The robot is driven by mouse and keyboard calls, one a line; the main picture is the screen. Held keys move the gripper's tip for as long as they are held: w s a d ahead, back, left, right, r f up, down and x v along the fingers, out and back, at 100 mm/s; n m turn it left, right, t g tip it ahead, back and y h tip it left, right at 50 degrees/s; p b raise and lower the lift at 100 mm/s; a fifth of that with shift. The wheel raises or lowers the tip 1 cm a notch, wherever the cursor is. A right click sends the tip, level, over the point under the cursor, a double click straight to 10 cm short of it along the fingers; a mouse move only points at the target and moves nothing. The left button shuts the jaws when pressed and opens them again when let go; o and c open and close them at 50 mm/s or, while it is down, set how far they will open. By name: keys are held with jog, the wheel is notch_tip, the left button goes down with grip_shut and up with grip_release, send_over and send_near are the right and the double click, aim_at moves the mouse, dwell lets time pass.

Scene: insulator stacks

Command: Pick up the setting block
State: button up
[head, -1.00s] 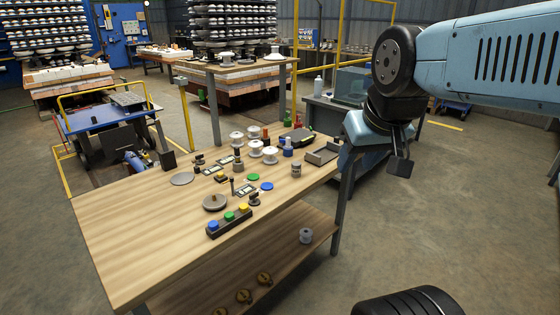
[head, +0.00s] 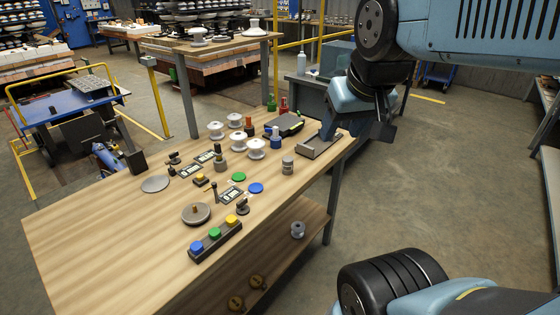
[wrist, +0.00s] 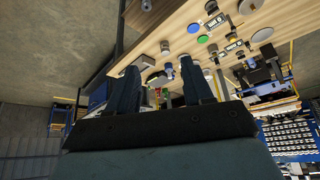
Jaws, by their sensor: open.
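No item is plainly marked as the setting block, and I cannot tell for sure which one it is. A small grey cylinder (head: 287,165) stands upright near the right end of the wooden workbench (head: 110,225). A shallow grey tray (head: 318,147) lies behind it at the bench's right edge. My gripper (head: 352,130) is at the bench's right end, by the tray, partly hidden by my own wrist. In the wrist view my gripper (wrist: 160,88) shows two separated dark fingers with nothing held between them. The grey cylinder (wrist: 165,47) appears beyond them, apart from the fingers.
White insulators (head: 238,142), a three-button box (head: 215,240), a round grey plate (head: 196,213), and green (head: 239,177) and blue (head: 256,188) discs crowd the bench. Bottles (head: 283,105) stand at its back. The bench's left part is clear. A lower shelf (head: 290,258) holds loose parts.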

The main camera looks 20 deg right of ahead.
jog(key=shift+o, duration=0.7)
jog(key=shift+w+d, duration=0.15)
jog(key=shift+w, duration=0.2)
jog(key=shift+o, duration=1.1)
jog(key=w+d+f+h, duration=0.1)
jog(key=w+d+f, duration=0.1)
jog(key=w, duration=0.4)
jog(key=w+d+f+n+h, duration=0.1)
jog(key=w+d+f+h, duration=0.1)
jog(key=w+d, duration=0.3)
jog(key=shift+w+f+n, duration=0.3)
jog(key=shift+w+f, duration=0.1)
jog(key=shift+w, duration=0.3)
jog(key=w+d+f+n+t, duration=0.1)
jog(key=w+d+f+n, duration=0.3)
jog(key=w+f, duration=0.45)
jog(key=n+t+y, duration=0.3)
jog(key=t+y, duration=0.3)
jog(key=y, duration=1)
send_near(288, 159)
jog(key=x, duration=0.2)
jog(key=f+x, duration=0.1)
jog(key=x, duration=0.1)
jog(key=shift+w, duration=0.3)
jog(key=shift+x, duration=2.85)
